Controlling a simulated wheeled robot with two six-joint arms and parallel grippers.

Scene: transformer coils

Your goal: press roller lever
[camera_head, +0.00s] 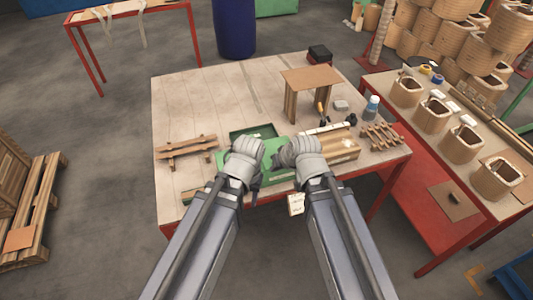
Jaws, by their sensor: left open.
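Both my arms reach in from the bottom edge over the near side of the work table (190,95). My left gripper (249,148) is open over a green case or machine (252,132) with a dark recess in its top. My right gripper (287,151) is close beside it, over the right part of the green thing; its fingers are too small to tell open from shut. I cannot make out a roller lever; the grippers hide part of the green thing. Whether either gripper touches it cannot be told.
A tan block (335,149) lies right of my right gripper, with a wooden rack (382,137) and a bottle (371,106) beyond. A small wooden stand (312,78) is behind. Another wooden rack (186,148) lies left. The table's back left is clear.

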